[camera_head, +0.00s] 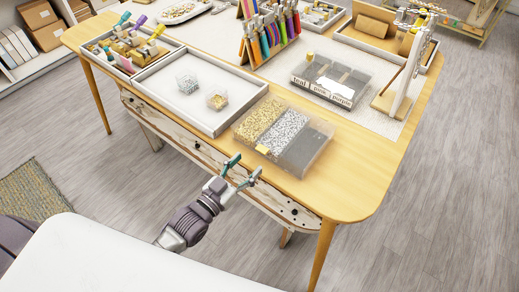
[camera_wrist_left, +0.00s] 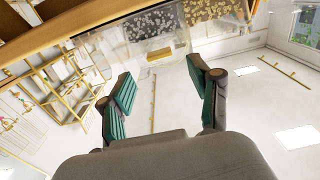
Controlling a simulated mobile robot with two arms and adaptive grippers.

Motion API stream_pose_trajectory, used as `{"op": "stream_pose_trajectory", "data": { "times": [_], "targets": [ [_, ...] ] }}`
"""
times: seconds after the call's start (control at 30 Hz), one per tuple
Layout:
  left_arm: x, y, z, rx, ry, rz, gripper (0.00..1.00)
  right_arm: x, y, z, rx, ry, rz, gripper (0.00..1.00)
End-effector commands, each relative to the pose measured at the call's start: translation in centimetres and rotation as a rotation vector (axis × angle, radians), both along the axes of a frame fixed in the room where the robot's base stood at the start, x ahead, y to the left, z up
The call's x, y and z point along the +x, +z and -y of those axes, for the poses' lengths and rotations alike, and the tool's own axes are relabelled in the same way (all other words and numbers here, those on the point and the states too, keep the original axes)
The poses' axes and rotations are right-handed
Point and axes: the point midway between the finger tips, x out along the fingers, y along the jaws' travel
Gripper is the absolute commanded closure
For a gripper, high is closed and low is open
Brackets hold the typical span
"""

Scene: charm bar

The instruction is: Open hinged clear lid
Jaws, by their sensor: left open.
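A clear box (camera_head: 322,152) with a clear lid stands near the table's front edge. It holds gold, silver and dark grey contents in separate sections, and its lid looks shut. A small gold tab (camera_head: 262,149) sits at its front edge; the tab also shows in the left wrist view (camera_wrist_left: 159,55). My left gripper (camera_head: 243,169) is open and empty, just in front of the box and apart from it. In the left wrist view its green-padded fingers (camera_wrist_left: 160,72) are spread, with the tab seen between and beyond the tips. My right gripper is not in view.
A white-rimmed tray (camera_head: 165,98) with two small clear cups lies left of the box. A second clear box (camera_head: 332,78) with labels stands behind it. A stand (camera_head: 405,75) rises at the right. The wooden table (camera_head: 350,190) is bare at its front right corner.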

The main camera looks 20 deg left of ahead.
Motion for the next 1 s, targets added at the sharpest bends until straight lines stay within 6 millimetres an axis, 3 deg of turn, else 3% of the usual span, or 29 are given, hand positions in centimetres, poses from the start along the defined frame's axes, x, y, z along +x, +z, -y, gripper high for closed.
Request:
{"op": "stream_pose_trajectory", "data": {
  "times": [0.1, 0.3, 0.73, 1.0],
  "targets": [
    [2.4, 0.2, 0.9, -0.001, 0.0, 0.002, 0.38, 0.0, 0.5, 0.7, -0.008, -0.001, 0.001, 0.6],
    [5.0, 0.1, 1.8, 0.0, 0.0, 0.0, 0.38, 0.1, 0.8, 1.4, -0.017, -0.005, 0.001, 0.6],
    [5.9, -0.1, 2.2, 0.001, 0.0, -0.002, 0.38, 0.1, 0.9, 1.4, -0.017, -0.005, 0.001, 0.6],
    [5.9, 0.0, 2.1, 0.001, 0.0, -0.001, 0.81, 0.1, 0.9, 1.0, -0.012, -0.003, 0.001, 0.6]
  ]
}}
